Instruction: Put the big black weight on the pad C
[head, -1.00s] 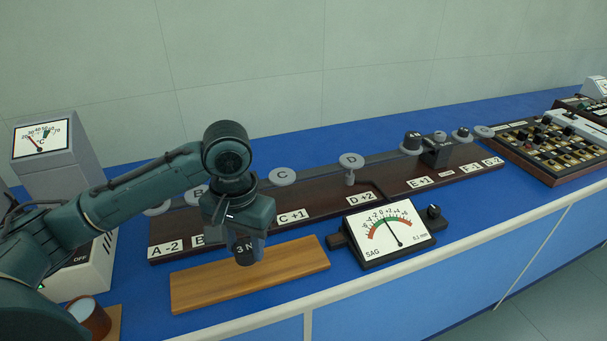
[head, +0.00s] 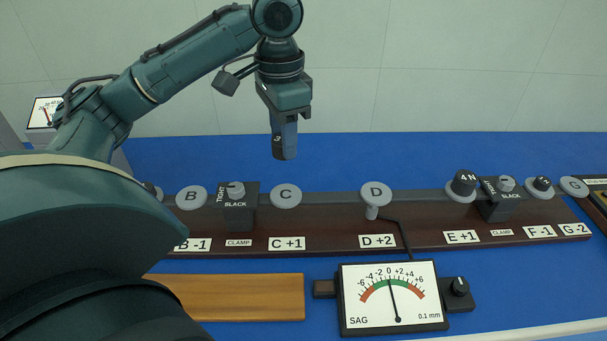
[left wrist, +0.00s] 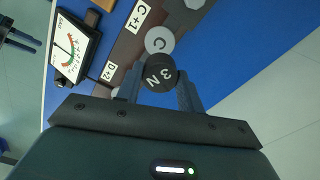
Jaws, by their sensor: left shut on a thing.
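My left gripper (head: 285,150) is shut on a black weight marked 3 N (left wrist: 160,74). It holds the weight in the air above and behind pad C (head: 286,195), with a gap between them. In the head view the fingers hide most of the weight. Pad C is a grey round disc with nothing on it; in the left wrist view it (left wrist: 158,39) shows just beyond the weight. Another black weight, marked 4 N (head: 464,183), stands on the pad at E. A dark forked shape at the wrist view's left edge may be my right gripper (left wrist: 18,38); its state is unclear.
A clamp (head: 236,205) stands on the rail between pad B (head: 191,197) and pad C. Pad D (head: 375,193) is empty. The SAG meter (head: 391,297) and a wooden board (head: 240,297) lie in front.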

